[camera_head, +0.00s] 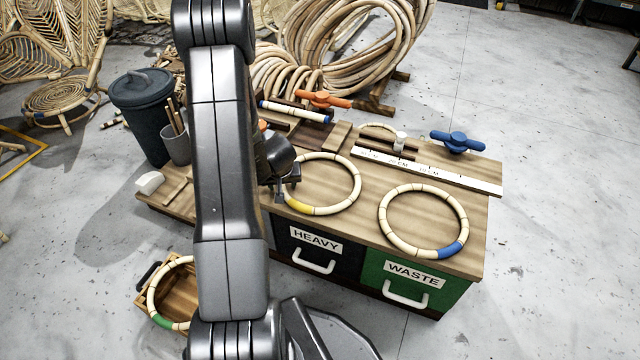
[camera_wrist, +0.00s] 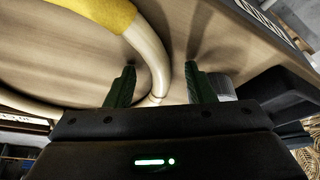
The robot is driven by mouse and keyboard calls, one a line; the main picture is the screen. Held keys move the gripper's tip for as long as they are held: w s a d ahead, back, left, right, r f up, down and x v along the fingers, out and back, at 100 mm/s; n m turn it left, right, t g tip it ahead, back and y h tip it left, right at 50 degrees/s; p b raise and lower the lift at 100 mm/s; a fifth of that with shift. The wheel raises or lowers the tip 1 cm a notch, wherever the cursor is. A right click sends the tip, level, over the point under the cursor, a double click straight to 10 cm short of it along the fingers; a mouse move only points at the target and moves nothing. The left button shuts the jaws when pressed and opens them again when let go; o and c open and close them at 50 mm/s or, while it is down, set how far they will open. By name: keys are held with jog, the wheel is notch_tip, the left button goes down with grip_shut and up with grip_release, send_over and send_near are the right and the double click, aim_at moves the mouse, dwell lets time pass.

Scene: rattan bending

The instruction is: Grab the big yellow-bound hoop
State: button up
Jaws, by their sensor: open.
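The yellow-bound hoop (camera_head: 357,184) is a pale rattan ring with a yellow band at its lower left. It lies flat on the wooden bench top, left of a blue-bound hoop (camera_head: 381,222). My gripper (camera_head: 284,190) is at the hoop's left edge, partly hidden by my arm. In the wrist view my gripper (camera_wrist: 160,88) is open, with the hoop's pale rim (camera_wrist: 153,58) passing between or just above its two fingers. The yellow band (camera_wrist: 100,12) shows at the upper left there. Whether the fingers touch the rim I cannot tell.
The bench (camera_head: 470,190) carries a white ruler (camera_head: 430,172), a blue clamp knob (camera_head: 457,141) and an orange one (camera_head: 323,99). Drawers marked HEAVY (camera_head: 315,240) and WASTE (camera_head: 412,274) are below. A green-bound hoop (camera_head: 155,300) is in a crate at lower left.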

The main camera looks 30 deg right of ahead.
grip_shut()
jog(key=shift+r, duration=0.15)
